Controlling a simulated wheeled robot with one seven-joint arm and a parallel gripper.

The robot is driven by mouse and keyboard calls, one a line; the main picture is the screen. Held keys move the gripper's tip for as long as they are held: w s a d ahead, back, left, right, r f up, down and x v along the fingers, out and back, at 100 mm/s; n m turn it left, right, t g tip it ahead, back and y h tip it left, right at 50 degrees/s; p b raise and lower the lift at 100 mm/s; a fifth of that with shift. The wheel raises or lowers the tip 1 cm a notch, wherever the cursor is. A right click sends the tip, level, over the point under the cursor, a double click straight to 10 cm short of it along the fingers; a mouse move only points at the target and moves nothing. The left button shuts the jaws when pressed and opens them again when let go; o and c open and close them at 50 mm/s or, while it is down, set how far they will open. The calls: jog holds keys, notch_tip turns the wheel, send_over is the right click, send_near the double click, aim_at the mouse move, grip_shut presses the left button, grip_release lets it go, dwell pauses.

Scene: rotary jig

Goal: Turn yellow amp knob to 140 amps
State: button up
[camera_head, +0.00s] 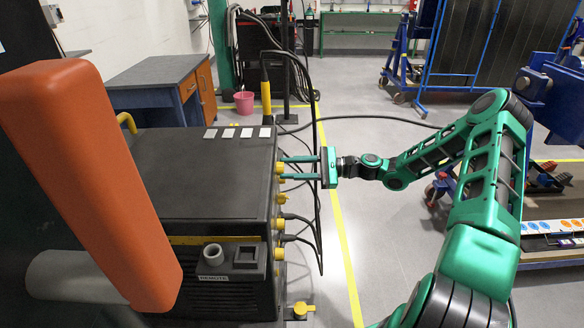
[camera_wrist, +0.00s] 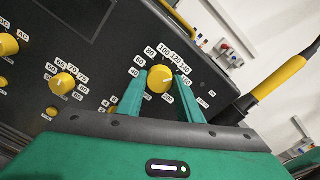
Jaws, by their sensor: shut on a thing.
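The yellow amp knob (camera_wrist: 160,79) sits on the dark panel of a welding machine (camera_head: 205,165). In the wrist view printed numbers ring it, with 100, 120 and 140 along the top. My gripper (camera_wrist: 161,82) has one green finger on each side of the knob and is shut on it. In the head view my gripper (camera_head: 282,168) reaches the machine's right-hand face from the right, with its fingers level. The knob's pointer is too small to read for certain.
Other yellow knobs (camera_wrist: 62,83) with their own scales are left of the gripped one. A yellow-handled torch (camera_wrist: 278,78) and its cable are to the right. Black cables (camera_head: 318,235) hang beside the machine's face, close to my gripper. The floor to the right is partly clear.

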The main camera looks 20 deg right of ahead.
jog(key=shift+a+r, duration=0.1)
jog(key=shift+r, duration=0.2)
jog(key=o, duration=1)
jog(key=shift+o, duration=0.2)
jog(key=shift+f, duration=0.1)
jog(key=v, duration=1.1)
